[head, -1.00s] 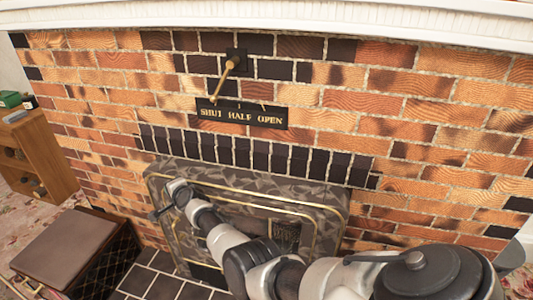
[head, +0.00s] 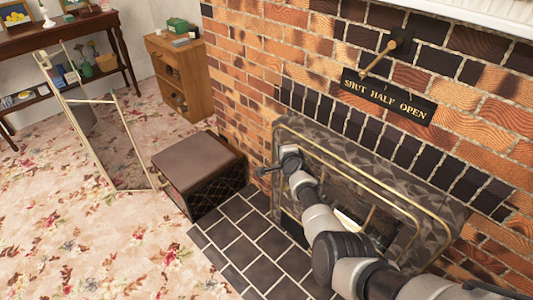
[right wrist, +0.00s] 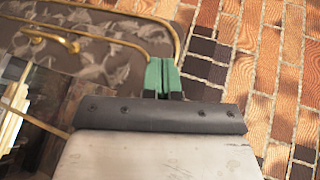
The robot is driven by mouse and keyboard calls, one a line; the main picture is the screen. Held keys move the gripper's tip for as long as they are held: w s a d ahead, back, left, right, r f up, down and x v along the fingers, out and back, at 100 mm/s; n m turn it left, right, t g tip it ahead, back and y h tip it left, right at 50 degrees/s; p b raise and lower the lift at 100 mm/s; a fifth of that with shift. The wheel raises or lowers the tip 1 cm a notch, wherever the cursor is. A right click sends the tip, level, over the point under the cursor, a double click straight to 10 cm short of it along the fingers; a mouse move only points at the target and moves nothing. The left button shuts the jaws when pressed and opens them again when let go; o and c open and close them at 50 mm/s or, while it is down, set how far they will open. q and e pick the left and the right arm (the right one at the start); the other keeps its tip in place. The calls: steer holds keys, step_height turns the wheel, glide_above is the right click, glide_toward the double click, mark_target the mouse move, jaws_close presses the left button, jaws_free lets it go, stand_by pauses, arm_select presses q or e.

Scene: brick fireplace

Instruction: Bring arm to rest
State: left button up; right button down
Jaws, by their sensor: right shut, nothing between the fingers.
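My right arm reaches in from the lower right in the head view, across the front of the fireplace surround (head: 440,215). My right gripper (head: 266,171) is by the left edge of the surround. In the right wrist view its green fingers (right wrist: 163,77) are together and empty, with brick wall and the marbled surround behind them. My left gripper is not in view. A brass lever (head: 378,60) on the brick wall slants down-left toward the dark plaque (head: 388,97) reading SHUT HALF OPEN.
A brown-topped box (head: 190,160) stands beside the dark tiled hearth (head: 245,240). A wooden cabinet (head: 185,70), a leaning framed mirror (head: 110,145) and a shelf table (head: 60,40) are farther left. The floral carpet (head: 80,230) at lower left is open floor.

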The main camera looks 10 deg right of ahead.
steer(key=shift+s+a+r+p, duration=1.15)
steer(key=shift+s+a+p, duration=0.8)
steer(key=shift+a+p, duration=1.15)
steer(key=s+d+f+n+g+p, duration=0.2)
steer(key=s+f+n+g, duration=0.6)
steer(key=s+f, duration=1.55)
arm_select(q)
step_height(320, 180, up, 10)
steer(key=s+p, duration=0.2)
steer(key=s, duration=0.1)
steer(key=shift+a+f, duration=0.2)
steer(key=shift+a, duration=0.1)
arm_select(e)
steer(key=s+d+f+n+g, duration=0.1)
steer(key=s+n, duration=0.3)
steer(key=s, duration=0.9)
steer(key=s+d+f+n+g, duration=0.2)
steer(key=s+f+n, duration=0.2)
steer(key=s, duration=0.9)
steer(key=s+d+f+n+g, duration=0.2)
steer(key=s+f+n, duration=0.1)
steer(key=s, duration=1)
steer(key=shift+s+f+n, duration=0.2)
steer(key=shift+s+n, duration=0.2)
steer(key=shift+n, duration=0.4)
